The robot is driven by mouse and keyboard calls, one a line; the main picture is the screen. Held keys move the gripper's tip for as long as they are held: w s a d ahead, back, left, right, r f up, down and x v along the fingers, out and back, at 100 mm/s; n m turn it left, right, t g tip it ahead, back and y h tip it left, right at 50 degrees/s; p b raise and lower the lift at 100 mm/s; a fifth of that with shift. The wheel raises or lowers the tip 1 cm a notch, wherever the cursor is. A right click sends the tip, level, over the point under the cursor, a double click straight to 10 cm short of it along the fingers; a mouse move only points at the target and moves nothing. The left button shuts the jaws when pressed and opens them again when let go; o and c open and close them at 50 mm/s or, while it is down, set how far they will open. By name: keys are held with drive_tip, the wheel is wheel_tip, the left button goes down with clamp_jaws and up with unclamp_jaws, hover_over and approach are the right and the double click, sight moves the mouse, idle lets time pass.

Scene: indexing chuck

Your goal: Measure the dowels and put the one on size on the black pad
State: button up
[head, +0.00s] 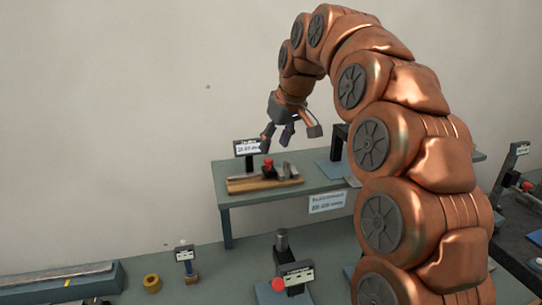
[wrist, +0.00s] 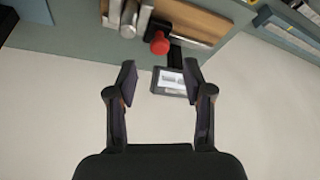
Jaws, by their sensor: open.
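My gripper (head: 287,140) is open and empty, in the air above the raised grey-green shelf (head: 232,198). In the wrist view its two fingers (wrist: 159,78) are spread wide. A small display (wrist: 172,84) shows between and beyond them. Several grey metal cylinders, possibly dowels, lie beside a wooden board; one cylinder (wrist: 130,18) is clear in the wrist view. The board (head: 262,184) also carries a red knob (head: 268,163) near it. A display on a stand (head: 247,148) stands behind. I cannot make out the black pad.
A label plate (head: 328,202) hangs on the shelf front. Below are a fixture with a red knob (head: 279,284), a brass ring (head: 152,283), a small display (head: 184,254) and a long block (head: 62,281). A dark bench (head: 515,243) stands right. My arm hides the middle right.

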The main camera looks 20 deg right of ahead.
sight(269, 160)
drive_tip(key=shift+x, duration=2.75)
clamp_jaws()
